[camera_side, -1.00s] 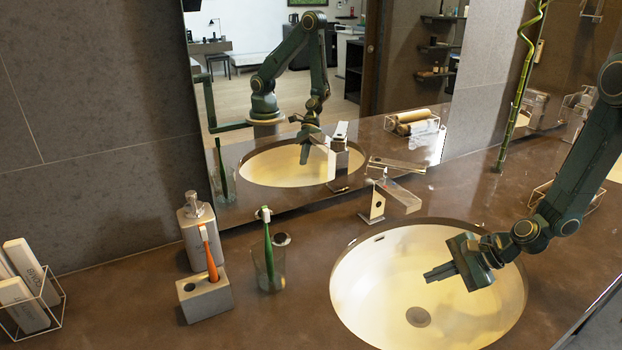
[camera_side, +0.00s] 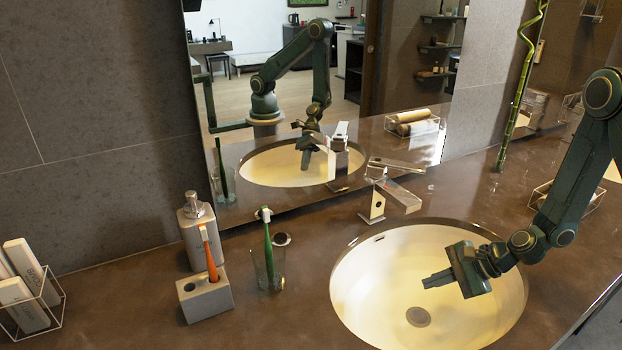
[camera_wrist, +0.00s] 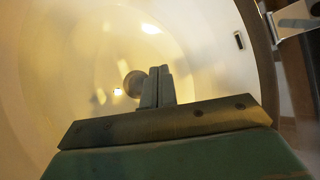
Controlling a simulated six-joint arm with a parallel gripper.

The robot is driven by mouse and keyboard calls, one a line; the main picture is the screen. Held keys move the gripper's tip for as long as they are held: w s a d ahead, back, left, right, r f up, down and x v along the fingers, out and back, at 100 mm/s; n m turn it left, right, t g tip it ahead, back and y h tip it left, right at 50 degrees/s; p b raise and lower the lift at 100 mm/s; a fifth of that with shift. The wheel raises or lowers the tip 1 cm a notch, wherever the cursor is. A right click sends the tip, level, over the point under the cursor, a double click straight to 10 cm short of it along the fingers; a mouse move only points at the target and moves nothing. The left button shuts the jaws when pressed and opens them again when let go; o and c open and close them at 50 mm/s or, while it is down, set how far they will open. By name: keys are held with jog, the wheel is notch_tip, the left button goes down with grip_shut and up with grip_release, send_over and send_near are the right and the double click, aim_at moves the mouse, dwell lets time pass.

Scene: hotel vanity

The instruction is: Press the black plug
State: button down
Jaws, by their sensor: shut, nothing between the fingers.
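The plug (camera_side: 418,316) is a small round dark grey-brown disc at the bottom of the cream oval sink basin (camera_side: 362,290). In the wrist view the plug (camera_wrist: 132,83) shows just left of my fingertips and is partly hidden by them. My gripper (camera_side: 426,282) is inside the basin's outline in the side view, tilted with its fingers pointing left. Its fingers are shut together and empty. In the wrist view my gripper (camera_wrist: 158,72) points toward the plug region. The fingertips appear apart from the plug, above it.
A metal faucet (camera_side: 374,205) stands behind the basin, and its edge shows in the wrist view. Left of the basin are a glass with a green toothbrush (camera_side: 268,245), an orange toothbrush in a grey holder (camera_side: 208,300) and a soap dispenser (camera_side: 196,240). A mirror backs the counter.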

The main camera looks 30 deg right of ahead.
aim_at(424, 314)
jog(key=shift+f, duration=3.85)
jog(key=shift+f, duration=0.85)
jog(key=shift+r, duration=0.1)
dwell(0.4)
jog(key=shift+r, duration=0.9)
jog(key=shift+r, duration=2.35)
jog(key=shift+r, duration=0.1)
